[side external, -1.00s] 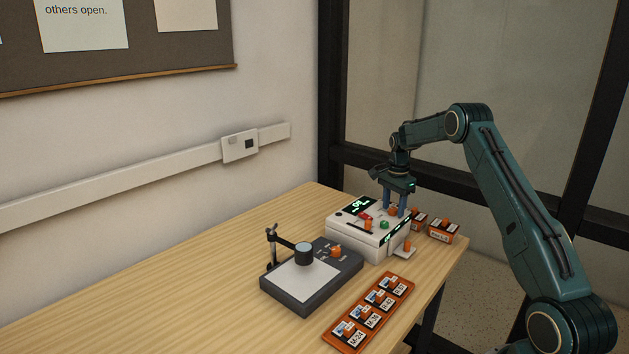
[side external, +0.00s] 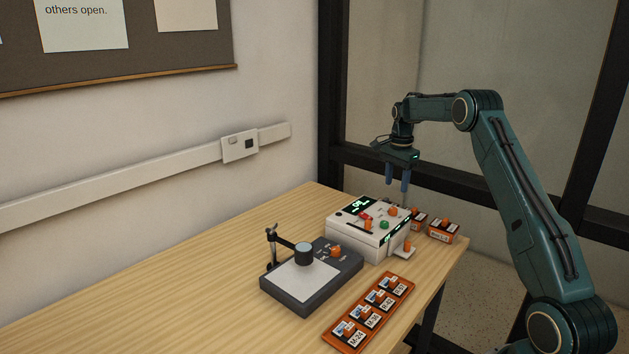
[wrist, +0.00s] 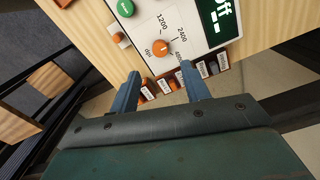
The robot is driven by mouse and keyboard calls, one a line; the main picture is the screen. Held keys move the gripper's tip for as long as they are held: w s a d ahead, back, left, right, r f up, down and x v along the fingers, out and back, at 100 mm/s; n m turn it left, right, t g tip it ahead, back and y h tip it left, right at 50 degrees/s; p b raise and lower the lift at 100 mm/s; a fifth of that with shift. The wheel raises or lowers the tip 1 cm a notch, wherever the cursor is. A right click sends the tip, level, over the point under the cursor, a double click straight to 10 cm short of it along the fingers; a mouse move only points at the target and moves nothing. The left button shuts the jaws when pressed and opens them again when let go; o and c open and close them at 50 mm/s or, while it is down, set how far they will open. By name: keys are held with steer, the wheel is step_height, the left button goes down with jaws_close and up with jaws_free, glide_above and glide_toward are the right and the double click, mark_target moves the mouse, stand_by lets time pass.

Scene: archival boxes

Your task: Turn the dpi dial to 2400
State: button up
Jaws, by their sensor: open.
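The white scanner unit (side external: 345,222) stands near the table's right end. Its orange dpi dial (wrist: 162,48) sits on the top face, with marks 1200, 2400 and 4800 around it in the wrist view. I cannot tell for certain which mark the dial's pointer faces. The dial also shows in the side view (side external: 392,211). My gripper (side external: 398,188) is open and empty, pointing down above the dial and clear of it. In the wrist view its two blue fingers (wrist: 160,72) are apart, with the dial beyond the gap between them.
A green button (side external: 384,225) and a lit display (side external: 356,205) are on the same unit. Small orange-labelled boxes (side external: 441,231) stand behind it. A dark copy stand (side external: 300,283) and an orange tray (side external: 347,341) of labelled items are in front. The table's left is clear.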

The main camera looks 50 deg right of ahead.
step_height(320, 180, up, 5)
steer(key=shift+r, duration=0.15)
steer(key=shift+r, duration=0.1)
stand_by(0.4)
steer(key=s+a+r+n+t, duration=0.1)
steer(key=s+a+r+n, duration=0.2)
steer(key=a+r, duration=0.35)
steer(key=s+a+r+n+t+h, duration=0.1)
steer(key=s+a+r+n, duration=0.2)
steer(key=a, duration=0.7)
steer(key=s+a+r+n+t, duration=0.1)
steer(key=s+a+r+n, duration=0.1)
steer(key=a+r+n, duration=0.45)
steer(key=s+a+f+n+t, duration=0.1)
steer(key=s+a+f+n, duration=0.1)
steer(key=s+a, duration=0.3)
steer(key=s+a+f+n, duration=0.3)
steer(key=s+a, duration=0.2)
steer(key=s, duration=0.3)
steer(key=s+a+f+n+t+y, duration=0.1)
steer(key=s+a+f+n, duration=0.2)
steer(key=s+a, duration=0.2)
steer(key=shift+s+a+t, duration=0.15)
steer(key=shift+s+t, duration=0.15)
steer(key=shift+s, duration=0.85)
